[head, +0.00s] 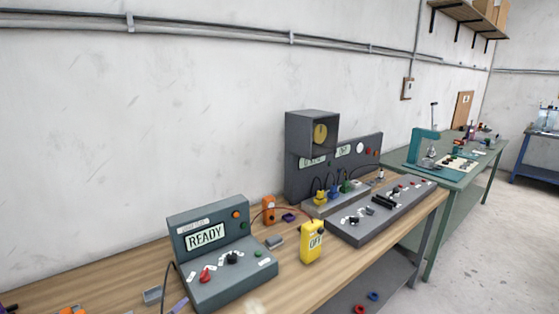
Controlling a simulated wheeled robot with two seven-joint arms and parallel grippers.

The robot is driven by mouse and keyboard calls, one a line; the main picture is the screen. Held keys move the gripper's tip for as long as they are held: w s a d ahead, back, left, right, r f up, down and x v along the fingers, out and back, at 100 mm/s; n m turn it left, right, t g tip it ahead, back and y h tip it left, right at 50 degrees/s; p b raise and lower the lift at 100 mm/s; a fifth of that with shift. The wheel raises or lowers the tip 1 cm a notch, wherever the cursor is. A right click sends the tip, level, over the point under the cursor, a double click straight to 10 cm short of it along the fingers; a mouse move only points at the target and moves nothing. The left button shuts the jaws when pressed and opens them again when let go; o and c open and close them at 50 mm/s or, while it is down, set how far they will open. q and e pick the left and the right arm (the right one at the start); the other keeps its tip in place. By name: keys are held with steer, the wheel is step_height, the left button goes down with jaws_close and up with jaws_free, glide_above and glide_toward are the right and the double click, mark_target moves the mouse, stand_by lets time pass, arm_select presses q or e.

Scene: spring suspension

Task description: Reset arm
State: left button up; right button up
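Neither of my grippers is clearly in the head view. A grey console (216,254) with a display reading "READY" stands on the wooden bench (140,262) at the lower middle. It has a red knob (206,275), a black knob (232,258) and small orange and green buttons. A yellow handheld meter (312,243) reading "OFF" stands to its right. A long grey control panel (372,224) with black knobs lies farther right. Behind it is a taller grey unit (360,160) with a box (313,132) holding a yellow dial.
A small orange device (268,210) stands between the console and the panel. Orange and purple bits lie at the lower left. A green table (465,180) with a teal press (423,146) stands beyond the bench. Red and blue rings sit on the lower shelf (385,270). Floor at right is clear.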

arm_select(q)
steer(key=s+a+f+n+g+h, duration=0.1)
steer(key=s+f+n+g, duration=0.3)
steer(key=s, duration=0.6)
steer(key=s+a+f+n+g, duration=0.1)
steer(key=s+f+n+g, duration=0.25)
steer(key=s, duration=0.55)
step_height(320, 180, down, 23)
steer(key=s+g+b, duration=0.1)
steer(key=g+b, duration=0.1)
steer(key=b, duration=0.1)
steer(key=s+a+f+b, duration=0.2)
steer(key=s+a+f, duration=0.1)
steer(key=s+f, duration=1.5)
steer(key=shift+f+g, duration=0.45)
steer(key=shift+f, duration=0.35)
